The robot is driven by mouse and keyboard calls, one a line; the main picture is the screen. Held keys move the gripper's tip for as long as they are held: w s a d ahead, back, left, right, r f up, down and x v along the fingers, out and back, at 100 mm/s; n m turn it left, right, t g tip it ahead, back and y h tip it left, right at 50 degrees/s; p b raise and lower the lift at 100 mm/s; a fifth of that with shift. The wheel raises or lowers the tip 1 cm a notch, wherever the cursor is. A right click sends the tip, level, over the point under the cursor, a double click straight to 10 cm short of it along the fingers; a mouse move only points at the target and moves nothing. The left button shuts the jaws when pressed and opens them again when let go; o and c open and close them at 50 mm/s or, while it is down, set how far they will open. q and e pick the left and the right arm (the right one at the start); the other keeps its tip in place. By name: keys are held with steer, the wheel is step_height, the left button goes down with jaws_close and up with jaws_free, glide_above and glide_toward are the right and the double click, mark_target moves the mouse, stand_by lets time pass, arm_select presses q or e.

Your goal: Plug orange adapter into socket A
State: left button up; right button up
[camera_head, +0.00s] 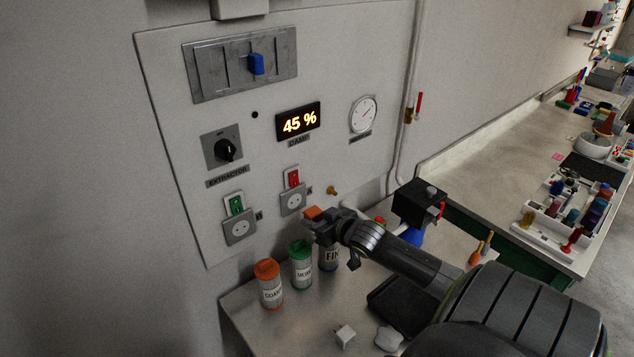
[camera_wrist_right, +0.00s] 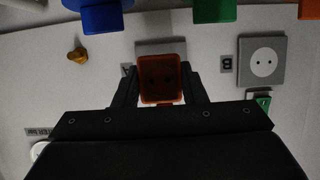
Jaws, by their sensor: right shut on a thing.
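The orange adapter (camera_head: 313,212) is at the tip of my right gripper (camera_head: 316,226), in front of the wall panel. In the right wrist view my right gripper (camera_wrist_right: 160,92) is shut on the orange adapter (camera_wrist_right: 161,84), one finger on each side. Socket A (camera_head: 292,200), under the red switch, is just up and left of the adapter. In the wrist view socket A (camera_wrist_right: 160,47) is mostly hidden behind the adapter; I cannot tell whether they touch. Socket B (camera_head: 240,228), under the green switch, is empty. My left gripper is not in view.
Orange-lidded (camera_head: 270,292) and green-lidded (camera_head: 302,272) canisters stand below the panel, with a blue one (camera_head: 329,262) partly behind my gripper. A brass knob (camera_head: 332,190) sits right of socket A. A white plug-like block (camera_head: 344,335) lies on the bench.

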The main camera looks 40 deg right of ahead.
mark_target(295, 204)
steer(key=shift+w+d+f+b, duration=0.1)
steer(key=shift+w+b, duration=0.75)
steer(key=shift+w, duration=0.15)
steer(key=shift+w+d+f+b, duration=0.1)
steer(key=shift+w+b, duration=0.7)
steer(key=shift+w, duration=0.15)
steer(key=shift+w+d+r+b, duration=0.1)
steer(key=shift+w+r+b, duration=0.1)
steer(key=shift+w+b, duration=0.5)
steer(key=shift+w+r+p, duration=0.1)
steer(key=shift+p, duration=0.95)
steer(key=shift+w+b, duration=0.3)
steer(key=shift+w, duration=0.25)
steer(key=o, duration=1.1)
steer(key=shift+c, duration=0.2)
